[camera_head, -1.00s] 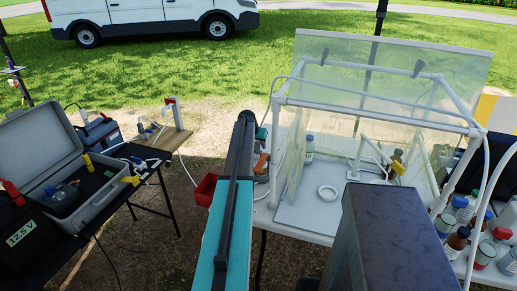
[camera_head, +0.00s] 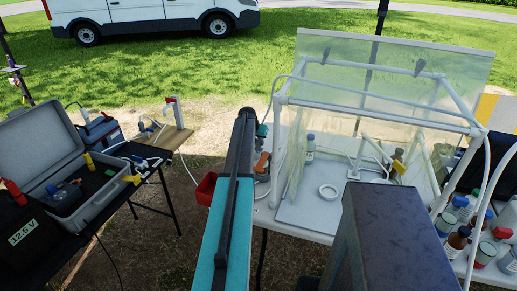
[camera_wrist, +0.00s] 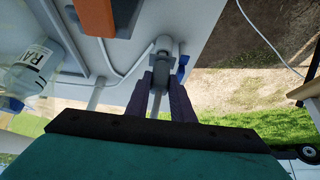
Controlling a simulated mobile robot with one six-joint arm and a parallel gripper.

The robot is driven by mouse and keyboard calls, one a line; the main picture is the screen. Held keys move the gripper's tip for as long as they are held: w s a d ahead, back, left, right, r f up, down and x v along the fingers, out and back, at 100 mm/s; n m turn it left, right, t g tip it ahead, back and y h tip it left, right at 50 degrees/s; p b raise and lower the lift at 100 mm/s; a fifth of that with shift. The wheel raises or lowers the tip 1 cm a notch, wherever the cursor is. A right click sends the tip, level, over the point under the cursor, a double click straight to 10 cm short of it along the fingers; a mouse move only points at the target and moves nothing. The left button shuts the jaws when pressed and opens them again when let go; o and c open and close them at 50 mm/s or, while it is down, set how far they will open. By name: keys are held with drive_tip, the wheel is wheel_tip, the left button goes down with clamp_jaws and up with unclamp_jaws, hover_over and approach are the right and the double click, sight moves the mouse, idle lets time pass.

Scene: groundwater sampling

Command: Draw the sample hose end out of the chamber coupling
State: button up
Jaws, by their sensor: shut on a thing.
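In the wrist view the two dark purple fingers of my gripper (camera_wrist: 161,78) are closed around a small grey fitting with a pale hose or rod running between them; I take this as the sample hose end (camera_wrist: 157,102). A grey coupling (camera_wrist: 164,46) lies just beyond the fingertips, beside a small blue part (camera_wrist: 183,64). I cannot tell whether the hose end is still seated in the coupling. In the head view my arm hides the gripper and the hose end.
A clear-walled frame enclosure (camera_head: 380,125) stands on the white table (camera_head: 264,214). An orange part (camera_wrist: 96,16) and a labelled bottle (camera_wrist: 28,72) are left in the wrist view. Several bottles crowd the right side. A red bin (camera_head: 206,188) is left of the table. An open case (camera_head: 98,208) stands farther left.

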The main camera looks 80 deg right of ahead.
drive_tip(key=shift+r+p, duration=0.75)
drive_tip(key=shift+r, duration=1.65)
drive_tip(key=shift+w, duration=0.1)
